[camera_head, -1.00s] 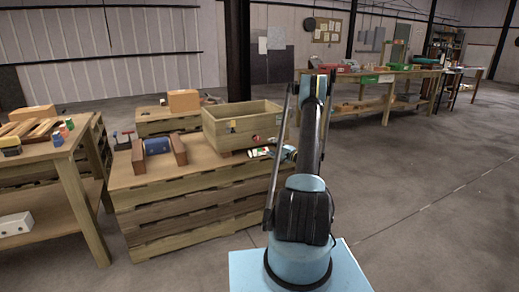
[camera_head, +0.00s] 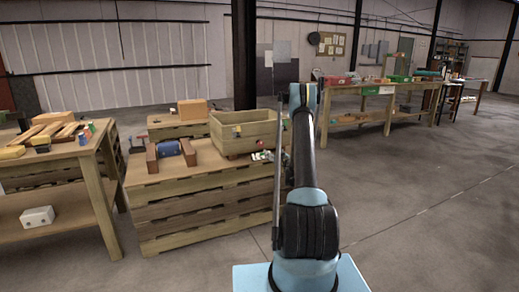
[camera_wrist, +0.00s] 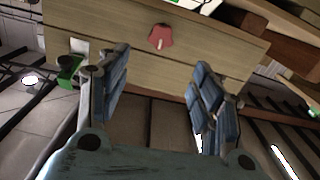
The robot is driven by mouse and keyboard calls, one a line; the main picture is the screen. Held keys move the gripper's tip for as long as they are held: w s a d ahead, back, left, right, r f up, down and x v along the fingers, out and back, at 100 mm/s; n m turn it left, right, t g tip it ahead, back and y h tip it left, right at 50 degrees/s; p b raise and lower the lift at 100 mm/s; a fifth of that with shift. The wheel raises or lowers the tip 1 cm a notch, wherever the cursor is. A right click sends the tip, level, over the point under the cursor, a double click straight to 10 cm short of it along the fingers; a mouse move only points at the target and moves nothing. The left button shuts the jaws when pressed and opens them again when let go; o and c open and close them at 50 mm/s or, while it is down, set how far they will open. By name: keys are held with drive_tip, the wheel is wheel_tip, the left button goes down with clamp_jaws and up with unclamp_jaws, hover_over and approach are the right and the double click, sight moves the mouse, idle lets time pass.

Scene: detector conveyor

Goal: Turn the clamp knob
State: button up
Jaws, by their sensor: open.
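A small red knob-like piece (camera_wrist: 160,37) shows on a pale wooden face (camera_wrist: 230,50) in the wrist view; I cannot tell for sure that it is the clamp knob. My gripper (camera_wrist: 158,90) is open and empty, its two blue-padded fingers spread below the red piece in the picture, apart from it. In the head view a small red piece (camera_head: 262,143) shows at the right end of the wooden box (camera_head: 232,146). My gripper is mostly hidden behind my arm there.
A green piece (camera_wrist: 70,68) is left of the fingers in the wrist view. In the head view, a blue cylinder (camera_head: 168,149) sits between brown blocks on the slatted bench (camera_head: 205,200). A side table (camera_head: 60,160) stands left. Open floor (camera_head: 420,220) lies to the right.

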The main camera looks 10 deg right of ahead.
sight(261, 144)
drive_tip(key=x, duration=1.7)
drive_tip(key=shift+w+a, duration=0.1)
drive_tip(key=c, duration=1.1)
